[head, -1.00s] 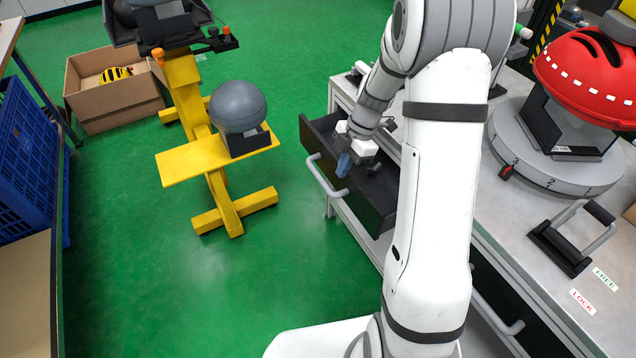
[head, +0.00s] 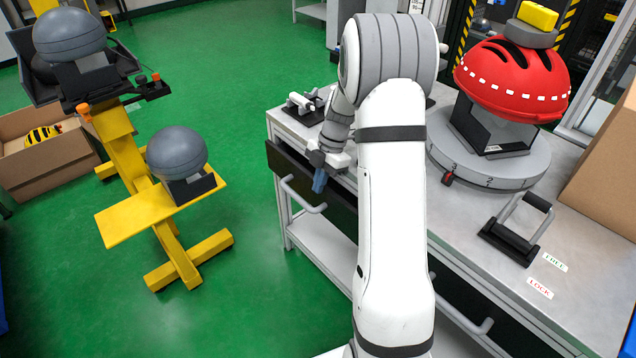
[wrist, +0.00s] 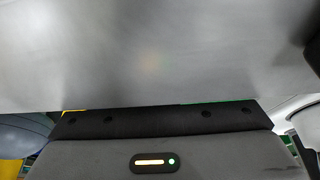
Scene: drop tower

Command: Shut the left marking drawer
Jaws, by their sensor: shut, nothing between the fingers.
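The left marking drawer (head: 285,166) has a black front with a pale bar handle (head: 301,194). In the head view its front sits close under the left edge of the workbench, and no drawer inside shows. I cannot tell if it is fully flush. My gripper (head: 319,182) points down in front of the drawer front, near the handle's upper part. Its blue fingertips are shut and empty; whether they touch the front is unclear. My arm hides the drawer's right end. The wrist view shows mostly a blurred grey surface, with no fingertips.
The workbench (head: 463,216) carries a red helmet (head: 512,80) on a round turntable (head: 490,168) and a lever clamp (head: 517,230). A second drawer's handle (head: 461,310) shows lower right. A yellow stand (head: 149,208) with a grey dome (head: 177,150) stands left; green floor lies between.

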